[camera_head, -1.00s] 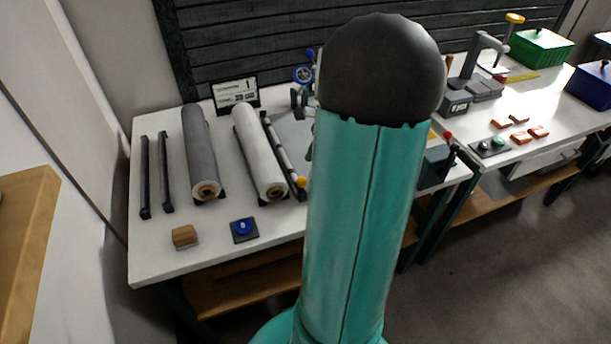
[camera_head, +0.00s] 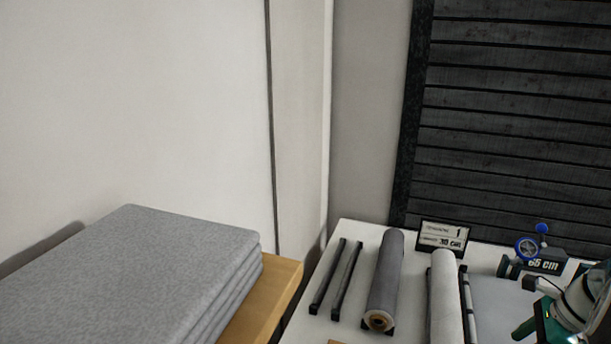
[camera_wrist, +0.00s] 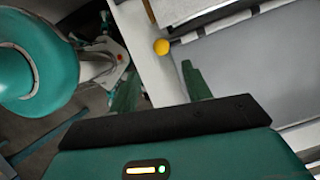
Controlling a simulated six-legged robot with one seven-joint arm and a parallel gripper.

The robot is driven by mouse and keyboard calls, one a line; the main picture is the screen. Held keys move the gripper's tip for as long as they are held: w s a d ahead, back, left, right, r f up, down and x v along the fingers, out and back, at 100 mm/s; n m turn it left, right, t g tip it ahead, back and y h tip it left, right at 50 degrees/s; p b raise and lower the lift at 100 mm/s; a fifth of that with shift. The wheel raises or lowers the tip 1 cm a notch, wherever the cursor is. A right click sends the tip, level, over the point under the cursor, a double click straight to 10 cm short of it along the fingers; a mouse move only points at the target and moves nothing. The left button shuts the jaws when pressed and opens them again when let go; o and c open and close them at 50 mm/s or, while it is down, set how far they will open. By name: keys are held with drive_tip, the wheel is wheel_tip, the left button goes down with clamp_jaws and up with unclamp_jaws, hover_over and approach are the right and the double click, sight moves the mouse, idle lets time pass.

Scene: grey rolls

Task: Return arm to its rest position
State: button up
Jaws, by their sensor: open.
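My gripper (camera_wrist: 160,85) shows in the wrist view with its two teal fingers apart and nothing held between them. It is over the table's white edge, near a yellow knob (camera_wrist: 161,46) on the end of a bar. In the head view, a white and teal part of my arm (camera_head: 580,305) shows at the lower right edge, above the table; most of the arm is out of frame. In the wrist view, my teal arm link and legs show at the upper left.
The white table (camera_head: 312,325) carries a dark grey roll (camera_head: 385,280), a light roll (camera_head: 443,300), two black bars (camera_head: 338,275), a sign (camera_head: 443,235) and a "65 cm" block (camera_head: 545,263). Folded grey sheets (camera_head: 140,270) lie on a wooden surface (camera_head: 275,295) at left.

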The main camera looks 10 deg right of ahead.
drive_tip(key=w+a+r+n+h, duration=0.15)
drive_tip(key=a+r+n, duration=0.35)
drive_tip(key=a, duration=0.5)
drive_tip(key=w+a+r+n+h, duration=0.1)
drive_tip(key=w+a+r+n, duration=0.2)
drive_tip(key=a+n, duration=0.6)
drive_tip(key=s+a+r+n+t, duration=0.1)
drive_tip(key=s+a+n, duration=0.2)
drive_tip(key=a+n, duration=0.3)
drive_tip(key=s+a+r+n+t, duration=0.1)
drive_tip(key=s+a+n, duration=0.2)
drive_tip(key=a+n, duration=0.3)
drive_tip(key=a, duration=0.4)
drive_tip(key=shift+a+r+t+h, duration=0.25)
drive_tip(key=shift+t+h, duration=0.05)
drive_tip(key=shift+h, duration=0.05)
